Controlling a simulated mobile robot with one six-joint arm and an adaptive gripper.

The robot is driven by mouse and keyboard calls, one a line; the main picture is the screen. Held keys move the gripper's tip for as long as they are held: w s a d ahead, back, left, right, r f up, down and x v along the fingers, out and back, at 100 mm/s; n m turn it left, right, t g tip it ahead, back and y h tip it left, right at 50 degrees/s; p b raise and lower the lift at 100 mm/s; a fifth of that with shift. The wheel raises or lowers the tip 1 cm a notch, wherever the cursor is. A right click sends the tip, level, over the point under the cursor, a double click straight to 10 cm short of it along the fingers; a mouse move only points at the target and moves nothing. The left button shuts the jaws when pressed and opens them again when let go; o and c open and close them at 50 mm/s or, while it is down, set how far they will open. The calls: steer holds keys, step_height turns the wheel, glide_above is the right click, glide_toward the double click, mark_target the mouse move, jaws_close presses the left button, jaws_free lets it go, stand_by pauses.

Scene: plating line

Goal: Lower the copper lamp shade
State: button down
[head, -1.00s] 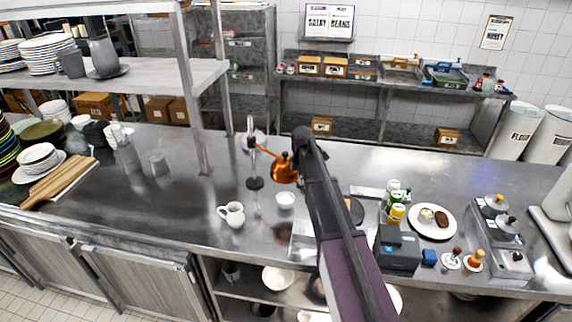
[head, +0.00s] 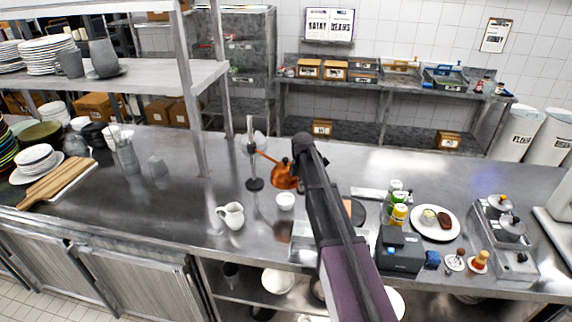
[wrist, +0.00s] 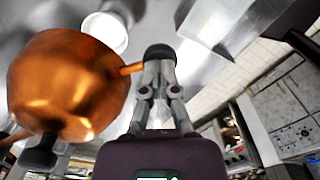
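The copper lamp shade (head: 284,178) hangs beside a lamp stand (head: 254,183), joined to it by a thin copper arm. It is above the steel counter, behind a small white bowl (head: 285,201). In the wrist view the shade (wrist: 65,85) fills the left side, with a short copper stub reaching right to my gripper (wrist: 159,58). The fingers are together at their dark tips and appear shut on this stub. In the head view my own arm hides the fingertips.
A white jug (head: 231,215) stands left of the bowl. A shelf post (head: 193,110) rises at the left. The counter between post and jug is clear.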

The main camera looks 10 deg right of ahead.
steer(key=shift+f+b, duration=1.25)
steer(key=shift+f, duration=0.15)
steer(key=shift+r, duration=0.1)
steer(key=shift+r+p, duration=4.5)
steer(key=shift+p, duration=0.1)
steer(key=shift+f, duration=0.1)
steer(key=s+f+m+b, duration=0.4)
steer(key=s+m, duration=0.2)
steer(key=s, duration=0.3)
steer(key=s+f+m+b, duration=0.3)
steer(key=s+m, duration=0.4)
steer(key=s, duration=0.3)
steer(key=s+f+m+b, duration=0.4)
steer(key=s+m, duration=0.3)
steer(key=s, duration=0.3)
steer(key=shift+f+b, duration=0.3)
steer(key=shift+b, duration=0.1)
